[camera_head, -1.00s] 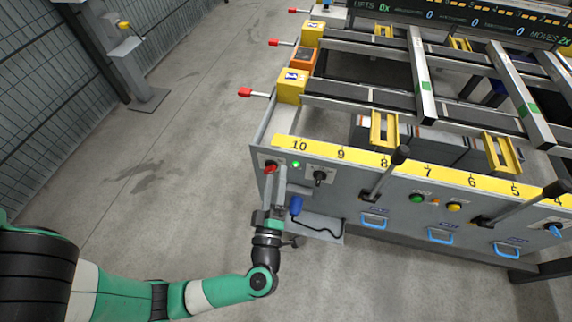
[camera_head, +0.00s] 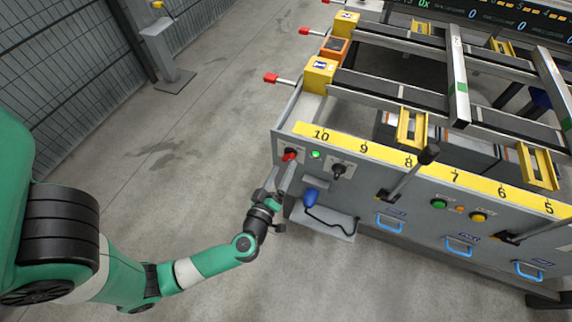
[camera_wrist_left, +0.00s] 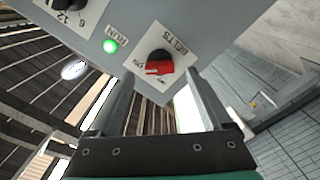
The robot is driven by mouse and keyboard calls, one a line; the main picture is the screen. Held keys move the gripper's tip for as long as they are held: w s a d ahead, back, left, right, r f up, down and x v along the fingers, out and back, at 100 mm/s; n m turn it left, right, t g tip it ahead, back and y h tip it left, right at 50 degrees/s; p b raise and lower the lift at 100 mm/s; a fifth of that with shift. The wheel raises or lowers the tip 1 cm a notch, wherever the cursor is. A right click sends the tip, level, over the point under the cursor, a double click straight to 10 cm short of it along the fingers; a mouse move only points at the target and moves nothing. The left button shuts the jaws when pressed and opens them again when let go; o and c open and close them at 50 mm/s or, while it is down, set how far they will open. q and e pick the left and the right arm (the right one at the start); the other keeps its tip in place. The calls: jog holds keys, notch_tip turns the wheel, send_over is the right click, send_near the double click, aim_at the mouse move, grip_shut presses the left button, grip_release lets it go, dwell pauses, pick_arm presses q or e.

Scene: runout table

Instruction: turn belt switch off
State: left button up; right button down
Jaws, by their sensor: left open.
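The belt switch (camera_head: 289,155) is a red rotary knob near the left end of the table's grey front panel. In the left wrist view the red knob (camera_wrist_left: 159,65) sits on a white plate marked BELTS, with a white mark on its face. I cannot tell surely which label the mark points to. My left gripper (camera_head: 283,178) is just below and in front of the knob. In the left wrist view its two open fingers (camera_wrist_left: 155,88) reach toward the knob from either side, with nothing between them. My right gripper is not in view.
A green lamp (camera_head: 315,155) marked RUN is lit beside the switch. A black knob (camera_head: 339,170) is to its right. A blue handheld part (camera_head: 310,196) with a black cable is below. A long lever (camera_head: 410,170) juts from the panel.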

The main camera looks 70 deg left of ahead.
aim_at(287, 160)
pick_arm(q)
jog(key=x, duration=0.3)
jog(key=shift+w+a+b, duration=0.15)
jog(key=shift+a+b, duration=0.05)
jog(key=shift+b, duration=0.1)
grip_shut()
